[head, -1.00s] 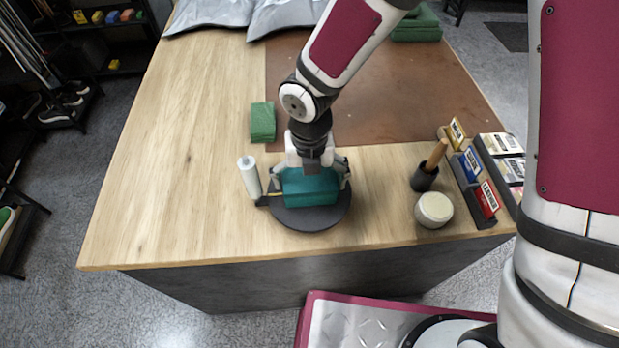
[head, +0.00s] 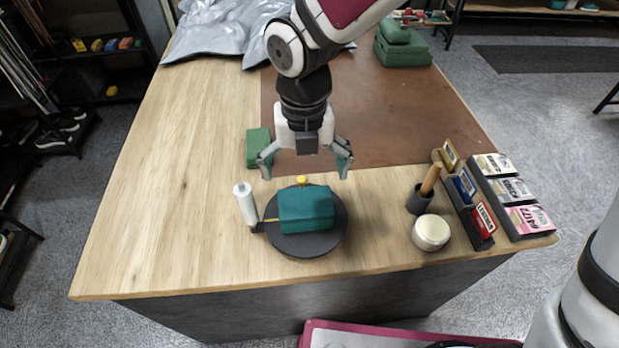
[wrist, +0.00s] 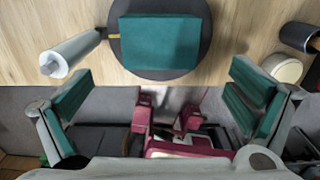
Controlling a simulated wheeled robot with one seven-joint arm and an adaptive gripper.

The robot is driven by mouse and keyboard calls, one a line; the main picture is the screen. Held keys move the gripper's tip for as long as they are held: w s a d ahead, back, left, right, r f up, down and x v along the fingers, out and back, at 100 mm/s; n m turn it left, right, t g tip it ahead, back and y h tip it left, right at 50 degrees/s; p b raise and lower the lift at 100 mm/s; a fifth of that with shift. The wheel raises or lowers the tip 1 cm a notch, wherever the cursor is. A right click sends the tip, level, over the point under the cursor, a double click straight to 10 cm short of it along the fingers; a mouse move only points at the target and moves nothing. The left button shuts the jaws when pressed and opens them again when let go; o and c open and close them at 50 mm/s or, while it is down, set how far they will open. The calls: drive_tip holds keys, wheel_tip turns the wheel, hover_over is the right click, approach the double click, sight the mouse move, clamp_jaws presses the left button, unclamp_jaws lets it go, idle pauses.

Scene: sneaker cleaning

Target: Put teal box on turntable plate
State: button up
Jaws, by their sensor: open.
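The teal box (head: 306,209) rests on the round dark turntable plate (head: 301,245), near the table's front edge. In the wrist view the teal box (wrist: 160,42) also sits on the plate (wrist: 205,32), within its rim on most sides. My gripper (head: 305,166) is open and empty. It hangs above and behind the box, apart from it, with its teal-padded fingers spread wide. In the wrist view both fingers (wrist: 160,105) show with nothing between them.
A white roller (head: 244,205) stands close left of the plate. A small yellow knob (head: 302,181) is behind the box. A green block (head: 258,148) lies behind left. At right are a brush holder (head: 419,201), a round jar (head: 431,233) and card racks (head: 480,222). The left tabletop is clear.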

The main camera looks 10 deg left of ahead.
drive_tip(key=shift+r, duration=0.2)
drive_tip(key=d+r+m+t+h, duration=0.1)
drive_tip(key=d+r+m, duration=0.4)
drive_tip(key=d+m, duration=0.3)
drive_tip(key=d+r+m+t, duration=0.2)
drive_tip(key=d+r+m, duration=0.4)
drive_tip(key=m, duration=0.3)
drive_tip(key=s+d+r+m+t, duration=0.1)
drive_tip(key=s+d+r+m, duration=0.1)
drive_tip(key=m, duration=0.5)
drive_tip(key=s+d+r+m, duration=0.2)
drive_tip(key=s+d+m, duration=0.2)
drive_tip(key=m, duration=0.3)
drive_tip(key=s+d+r+m+t+y, duration=0.1)
drive_tip(key=s+d+r+m, duration=0.2)
drive_tip(key=m, duration=0.5)
drive_tip(key=shift+s+d+t, duration=0.3)
drive_tip(key=shift+s+d, duration=0.25)
drive_tip(key=shift+d, duration=0.55)
